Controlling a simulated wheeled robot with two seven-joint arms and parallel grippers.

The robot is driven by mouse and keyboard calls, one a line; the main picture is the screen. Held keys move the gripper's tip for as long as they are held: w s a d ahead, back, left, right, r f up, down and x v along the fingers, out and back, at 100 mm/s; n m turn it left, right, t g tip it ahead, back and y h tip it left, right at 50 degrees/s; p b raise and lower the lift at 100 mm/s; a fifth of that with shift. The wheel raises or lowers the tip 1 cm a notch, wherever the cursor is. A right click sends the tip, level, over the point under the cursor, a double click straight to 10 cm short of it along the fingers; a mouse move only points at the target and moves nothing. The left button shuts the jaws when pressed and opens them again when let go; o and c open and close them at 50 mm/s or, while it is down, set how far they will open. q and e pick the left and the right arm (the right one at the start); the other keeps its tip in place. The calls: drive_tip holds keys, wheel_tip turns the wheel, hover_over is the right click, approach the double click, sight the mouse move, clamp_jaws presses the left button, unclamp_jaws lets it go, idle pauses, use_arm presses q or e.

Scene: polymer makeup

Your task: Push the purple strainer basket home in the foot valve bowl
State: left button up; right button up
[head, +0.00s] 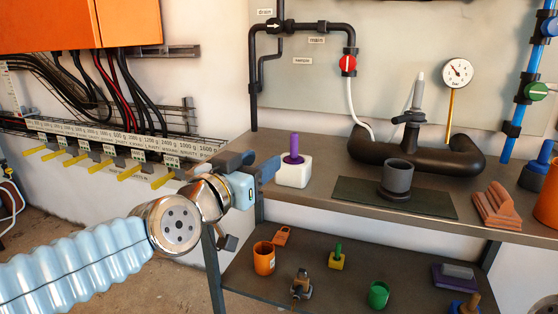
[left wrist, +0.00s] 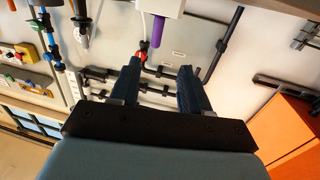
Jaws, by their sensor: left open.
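The purple strainer basket (head: 293,149) shows as an upright purple post standing in a white block (head: 294,173) on the upper shelf; how much of it is hidden inside the block I cannot tell. It also shows in the left wrist view (left wrist: 157,31), where the picture is upside down. A dark grey round cup (head: 397,176), which looks like the foot valve bowl, stands upright on a dark green mat, apart from the basket. My left gripper (head: 255,165) is open and empty, just left of the white block. Its two dark blue fingers (left wrist: 159,78) are spread apart.
A black curved pipe (head: 420,156) with a gauge (head: 457,73) lies behind the cup. The dark green mat (head: 350,193) is otherwise bare. Terracotta ridged blocks (head: 496,207) stand at right. The lower shelf (head: 330,290) holds several small parts. Yellow-handled hooks (head: 129,172) line the left wall.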

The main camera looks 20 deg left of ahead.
sight(293, 141)
use_arm(q)
drive_tip(key=w, duration=0.2)
drive_tip(key=w+d+p, duration=0.1)
drive_tip(key=w, duration=0.5)
drive_tip(key=shift+d+r, duration=0.1)
drive_tip(key=shift+d, duration=0.2)
drive_tip(key=w, duration=0.1)
drive_tip(key=w+d+p, duration=0.1)
drive_tip(key=w, duration=0.2)
drive_tip(key=shift+w+d+p, duration=0.15)
drive_tip(key=shift+d+p, duration=0.1)
drive_tip(key=shift+p, duration=0.05)
drive_tip(key=shift+w, duration=0.5)
clamp_jaws()
